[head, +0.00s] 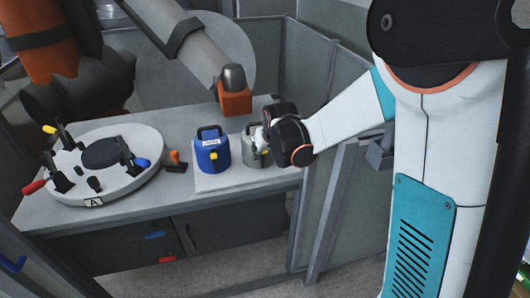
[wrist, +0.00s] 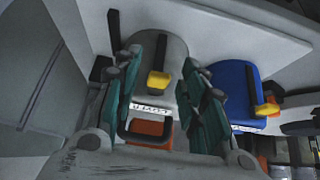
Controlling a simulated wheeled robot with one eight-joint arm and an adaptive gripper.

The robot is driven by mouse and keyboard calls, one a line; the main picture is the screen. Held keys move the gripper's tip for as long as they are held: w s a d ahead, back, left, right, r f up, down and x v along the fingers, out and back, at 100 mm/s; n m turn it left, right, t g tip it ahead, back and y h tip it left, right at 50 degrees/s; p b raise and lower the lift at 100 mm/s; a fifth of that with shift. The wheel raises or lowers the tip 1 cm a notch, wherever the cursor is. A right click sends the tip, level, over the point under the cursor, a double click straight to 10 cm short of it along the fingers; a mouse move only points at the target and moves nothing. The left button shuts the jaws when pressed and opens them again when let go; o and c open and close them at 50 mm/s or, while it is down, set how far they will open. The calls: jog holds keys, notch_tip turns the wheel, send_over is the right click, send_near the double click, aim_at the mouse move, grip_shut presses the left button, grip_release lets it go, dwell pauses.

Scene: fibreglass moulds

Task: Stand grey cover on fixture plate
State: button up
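The grey cover (head: 249,158) stands on a pale mat on the bench, partly hidden by my gripper in the head view. In the wrist view the grey cover (wrist: 172,50) shows a yellow knob, a white label and a dark handle (wrist: 135,137). My gripper (wrist: 162,72) has its green-padded fingers apart, one on each side of the cover's handle; I see no clear contact. In the head view my gripper (head: 261,139) is at the cover's upper right. The fixture plate (head: 130,181), round and white with a label A, lies at the left of the bench.
A blue cover (head: 212,155) with a yellow knob stands just left of the grey one; it also shows in the wrist view (wrist: 232,92). Clamps with red, yellow and blue tips rise from the plate's rim. A small orange-handled item (head: 175,160) lies between. An orange-grey robot arm (head: 236,101) hangs behind.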

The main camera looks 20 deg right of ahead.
jog(key=s+r+p, duration=0.3)
jog(key=s+r, duration=1.2)
jog(key=s, duration=1.5)
jog(key=shift+s+d+r+t, duration=0.2)
jog(key=shift+s+t, duration=0.1)
jog(key=shift+s, duration=0.1)
